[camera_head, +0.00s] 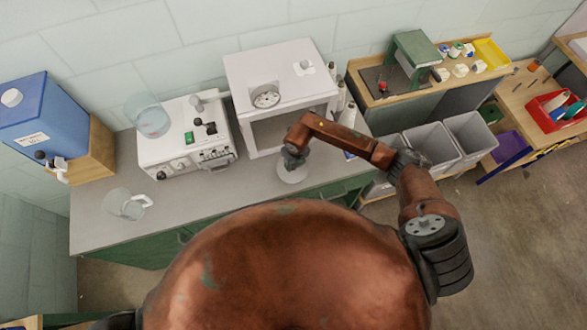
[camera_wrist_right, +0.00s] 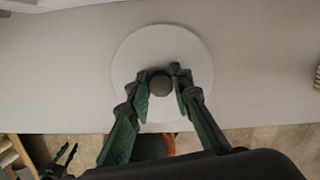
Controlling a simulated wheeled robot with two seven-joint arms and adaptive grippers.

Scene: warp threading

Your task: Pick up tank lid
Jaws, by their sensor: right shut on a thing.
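The tank lid is a pale round disc with a dark knob at its middle. In the right wrist view the lid (camera_wrist_right: 162,52) lies flat against the grey counter, and in the head view it (camera_head: 292,175) shows under my right gripper (camera_head: 293,155). In the right wrist view my right gripper (camera_wrist_right: 160,88) has its fingers on both sides of the knob, shut on it. I cannot tell whether the lid has left the counter. My left gripper (camera_wrist_right: 62,158) shows at the lower left of the wrist view, fingers apart and empty.
A clear tank (camera_head: 152,116) sits on the white machine (camera_head: 180,150). A glass jug (camera_head: 126,204) stands on the counter (camera_head: 95,231) at left. A white open-fronted cabinet (camera_head: 281,72) stands behind the lid, with bottles (camera_head: 349,143) at its right. Grey bins (camera_head: 432,143) stand farther right.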

